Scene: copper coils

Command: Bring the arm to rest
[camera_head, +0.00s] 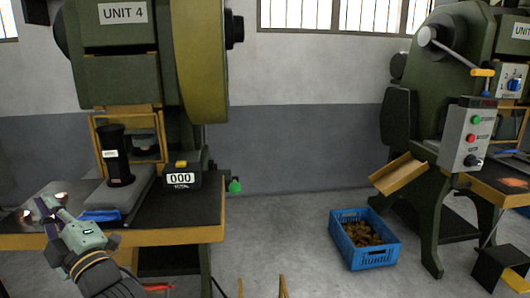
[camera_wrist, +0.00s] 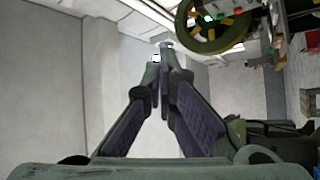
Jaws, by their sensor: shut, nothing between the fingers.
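My gripper (camera_head: 47,211) is at the lower left of the head view, over the left part of the dark bench of the UNIT 4 machine. In the wrist view its two fingers (camera_wrist: 163,58) come together at the tips, shut with nothing between them. The wrist camera looks past the fingers at pale walls and the ceiling. Bright spots near the fingertips in the head view make the exact gap to the bench hard to tell.
The UNIT 4 press (camera_head: 120,70) stands behind the bench (camera_head: 190,215), with a black cup (camera_head: 117,160), a counter box (camera_head: 181,177) and a blue item (camera_head: 100,215) close to my gripper. A blue crate (camera_head: 350,262) of copper coils sits on open floor beside another press (camera_head: 440,110).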

